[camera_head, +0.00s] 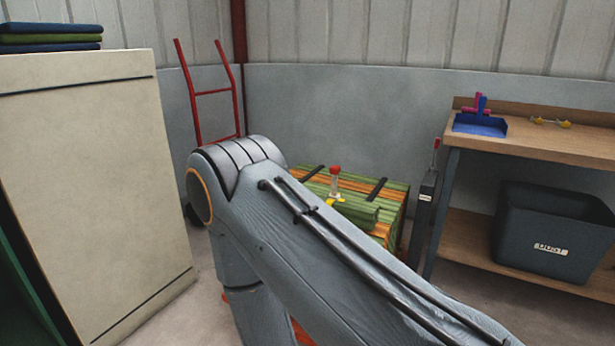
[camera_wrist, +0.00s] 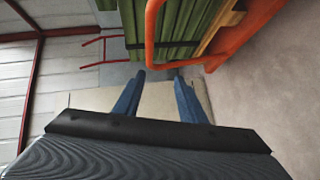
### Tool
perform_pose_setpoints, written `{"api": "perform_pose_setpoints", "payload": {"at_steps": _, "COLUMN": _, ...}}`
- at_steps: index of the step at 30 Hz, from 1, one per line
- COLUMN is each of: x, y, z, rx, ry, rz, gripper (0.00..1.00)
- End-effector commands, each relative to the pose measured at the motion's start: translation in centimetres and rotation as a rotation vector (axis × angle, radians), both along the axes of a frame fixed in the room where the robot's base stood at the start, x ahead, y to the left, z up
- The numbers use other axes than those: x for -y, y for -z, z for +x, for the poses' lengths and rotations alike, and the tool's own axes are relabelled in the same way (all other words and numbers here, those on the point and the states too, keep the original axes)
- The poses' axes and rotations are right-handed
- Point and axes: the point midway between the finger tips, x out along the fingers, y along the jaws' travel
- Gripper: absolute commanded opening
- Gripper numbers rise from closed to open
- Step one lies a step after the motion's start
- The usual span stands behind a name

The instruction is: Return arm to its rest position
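My arm fills the centre and lower right of the head view, bent at a large joint. My gripper is not visible there. In the wrist view my gripper (camera_wrist: 160,78) shows as two blue fingers with a clear gap between them. It is open, with nothing held between the fingers. A pale surface, which looks like the side of the beige cabinet (camera_head: 95,190), lies behind the fingers. An orange tubular frame (camera_wrist: 152,40) and a stack of green boards (camera_wrist: 185,22) are beyond the fingertips; how far away I cannot tell.
A strapped stack of green and orange boards (camera_head: 390,193) stands behind my arm, with a red-knobbed lever (camera_head: 334,182) near it. A red hand truck (camera_head: 212,92) leans at the back wall. A workbench (camera_head: 560,143) holds a blue dustpan (camera_head: 480,125); a dark bin (camera_head: 550,232) sits below.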

Motion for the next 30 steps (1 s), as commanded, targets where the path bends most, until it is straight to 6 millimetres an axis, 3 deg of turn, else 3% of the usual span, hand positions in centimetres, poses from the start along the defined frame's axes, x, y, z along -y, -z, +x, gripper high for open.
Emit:
{"api": "perform_pose_setpoints", "payload": {"at_steps": 13, "x": -1.4, "y": -1.5, "z": 1.5, "rx": -0.21, "ry": 0.042, "rz": 0.144, "gripper": 0.37}}
{"api": "perform_pose_setpoints", "payload": {"at_steps": 20, "x": -1.8, "y": -3.6, "z": 2.1, "rx": -0.419, "ry": 0.104, "rz": 0.277, "gripper": 0.37}}
{"api": "perform_pose_setpoints", "payload": {"at_steps": 25, "x": -1.6, "y": -6.2, "z": 1.1, "rx": -0.632, "ry": 0.177, "rz": 0.392, "gripper": 0.37}}
{"api": "perform_pose_setpoints", "payload": {"at_steps": 30, "x": -0.7, "y": -9.1, "z": -1.2, "rx": -0.833, "ry": 0.269, "rz": 0.48, "gripper": 0.37}}
